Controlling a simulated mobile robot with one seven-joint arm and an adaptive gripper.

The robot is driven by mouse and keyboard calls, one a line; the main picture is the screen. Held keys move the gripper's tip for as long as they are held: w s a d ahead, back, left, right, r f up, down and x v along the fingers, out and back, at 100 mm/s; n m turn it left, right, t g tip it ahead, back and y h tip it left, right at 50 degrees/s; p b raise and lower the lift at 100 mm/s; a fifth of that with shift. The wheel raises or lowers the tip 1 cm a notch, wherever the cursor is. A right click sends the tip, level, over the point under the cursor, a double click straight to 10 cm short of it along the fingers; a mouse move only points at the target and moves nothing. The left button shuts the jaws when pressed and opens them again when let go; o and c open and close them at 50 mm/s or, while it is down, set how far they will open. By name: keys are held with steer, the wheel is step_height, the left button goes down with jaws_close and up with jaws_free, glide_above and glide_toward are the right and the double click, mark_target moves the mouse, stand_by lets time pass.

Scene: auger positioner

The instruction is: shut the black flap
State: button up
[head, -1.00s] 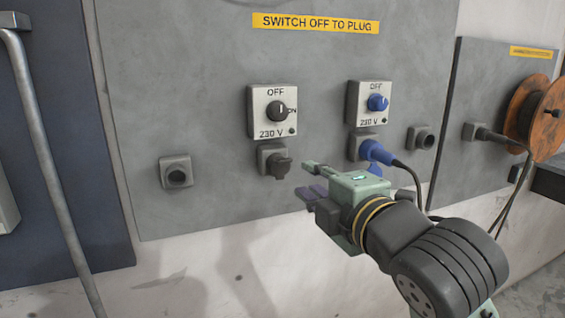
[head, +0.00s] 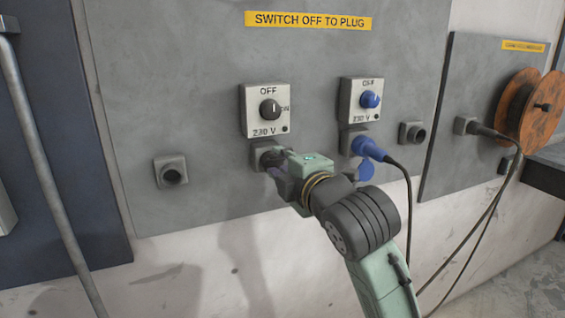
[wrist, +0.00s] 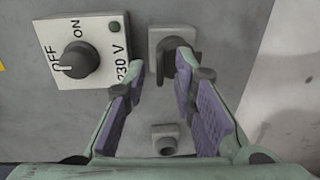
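The black flap (wrist: 183,48) is on the grey socket (wrist: 158,42) below the black switch. In the head view that socket (head: 258,147) is partly covered by my gripper (head: 271,163).
The black switch (head: 269,110) sits just above the socket. To the right are a blue switch (head: 369,99) and a blue plug (head: 370,148) with a hanging cable. Another socket (head: 171,172) is at the left, and a cable reel (head: 520,100) at the far right.

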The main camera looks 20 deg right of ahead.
jaws_close()
steer(key=shift+w+r+g+p, duration=0.35)
steer(key=shift+g+p, duration=0.35)
steer(key=shift+p, duration=0.4)
steer(key=shift+o, duration=0.4)
jaws_free()
steer(key=shift+s, duration=0.15)
